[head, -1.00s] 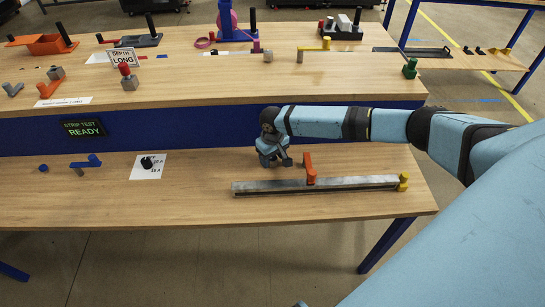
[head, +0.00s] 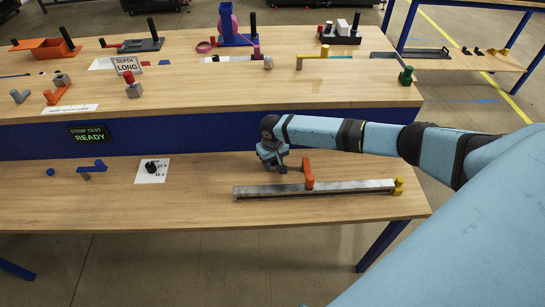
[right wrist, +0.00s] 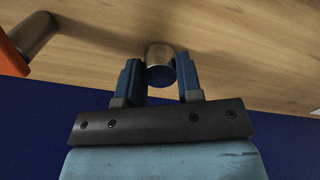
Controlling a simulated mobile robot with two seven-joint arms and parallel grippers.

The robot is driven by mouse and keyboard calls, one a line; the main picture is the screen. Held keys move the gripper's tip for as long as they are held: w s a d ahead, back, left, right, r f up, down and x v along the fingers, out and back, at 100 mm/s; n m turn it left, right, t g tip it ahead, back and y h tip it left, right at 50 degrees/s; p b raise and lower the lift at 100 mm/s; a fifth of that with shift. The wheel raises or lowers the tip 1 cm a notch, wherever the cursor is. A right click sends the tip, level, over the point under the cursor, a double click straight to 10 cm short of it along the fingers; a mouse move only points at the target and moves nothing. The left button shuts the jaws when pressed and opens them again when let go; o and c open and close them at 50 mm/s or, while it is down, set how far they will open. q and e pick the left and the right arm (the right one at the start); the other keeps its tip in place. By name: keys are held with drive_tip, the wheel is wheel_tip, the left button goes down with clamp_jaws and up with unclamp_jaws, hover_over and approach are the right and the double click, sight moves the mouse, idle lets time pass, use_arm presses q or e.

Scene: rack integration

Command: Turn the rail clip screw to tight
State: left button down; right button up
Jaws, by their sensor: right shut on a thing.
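A long grey metal rail (head: 320,189) lies on the near bench level, with a yellow end piece (head: 398,186) at its right end. An upright orange clip or lever (head: 308,174) stands at the rail. My right gripper (head: 278,166) is low over the bench, just left of the orange part. In the right wrist view my right gripper (right wrist: 161,75) is shut on a short grey metal cylinder (right wrist: 160,56), between its two blue fingers. I cannot tell for sure that this is the rail clip screw. An orange part (right wrist: 10,55) with a metal post (right wrist: 36,32) shows at upper left. My left gripper is out of view.
A blue riser (head: 190,131) with a "STRIP TEST READY" display (head: 87,134) stands behind the gripper. A white card (head: 153,171) and a blue lever (head: 92,167) lie to the left. The bench front between card and rail is clear.

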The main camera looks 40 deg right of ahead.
drive_tip(key=o, duration=0.9)
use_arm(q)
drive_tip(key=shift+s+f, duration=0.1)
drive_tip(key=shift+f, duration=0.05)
use_arm(e)
drive_tip(key=shift+o, duration=0.2)
drive_tip(key=shift+r, duration=0.1)
drive_tip(key=shift+r, duration=0.3)
wheel_tip(320, 180, up, 13)
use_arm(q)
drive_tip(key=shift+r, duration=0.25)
